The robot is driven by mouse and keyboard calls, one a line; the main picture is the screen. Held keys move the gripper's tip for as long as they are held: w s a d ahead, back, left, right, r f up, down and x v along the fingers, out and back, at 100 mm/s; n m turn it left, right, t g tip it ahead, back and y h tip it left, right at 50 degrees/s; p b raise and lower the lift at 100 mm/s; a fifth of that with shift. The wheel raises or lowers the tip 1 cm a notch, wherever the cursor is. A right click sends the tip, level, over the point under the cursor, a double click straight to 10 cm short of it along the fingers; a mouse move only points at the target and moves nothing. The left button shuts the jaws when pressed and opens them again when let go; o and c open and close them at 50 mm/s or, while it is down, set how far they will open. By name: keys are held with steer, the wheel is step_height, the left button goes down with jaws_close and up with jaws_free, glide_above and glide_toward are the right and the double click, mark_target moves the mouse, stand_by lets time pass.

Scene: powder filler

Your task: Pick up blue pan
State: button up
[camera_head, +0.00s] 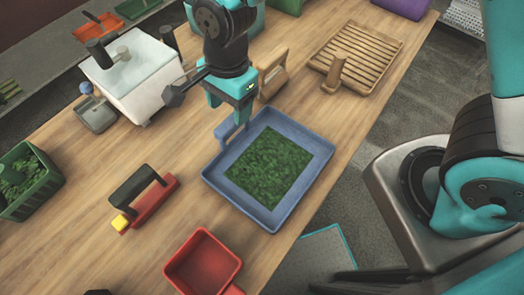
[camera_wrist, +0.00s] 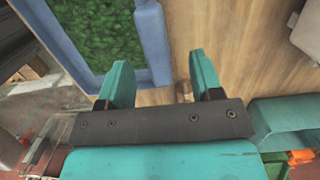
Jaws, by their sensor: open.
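The blue pan (camera_head: 318,160) lies flat on the wooden table in the head view, with a square of green leafy or grainy stuff inside. Its handle (camera_head: 224,132) sticks up at its far left side. My gripper (camera_head: 238,116) is just above the pan's far left edge, close to the handle.
A red-based tool with a dark handle (camera_head: 145,198) lies left of the pan, and a red pan (camera_head: 203,265) is in front. A slatted wooden board (camera_head: 357,58) and a wooden handled item (camera_head: 272,72) are behind. A white machine (camera_head: 133,72) stands back left.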

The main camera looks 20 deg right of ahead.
steer(key=shift+s+f+p, duration=0.15)
steer(key=shift+f+p, duration=0.3)
steer(key=shift+f, duration=1.05)
steer(key=shift+s+f+p, duration=0.15)
steer(key=shift+f+p, duration=0.25)
steer(key=shift+f, duration=1.1)
steer(key=shift+c, duration=0.4)
jaws_close()
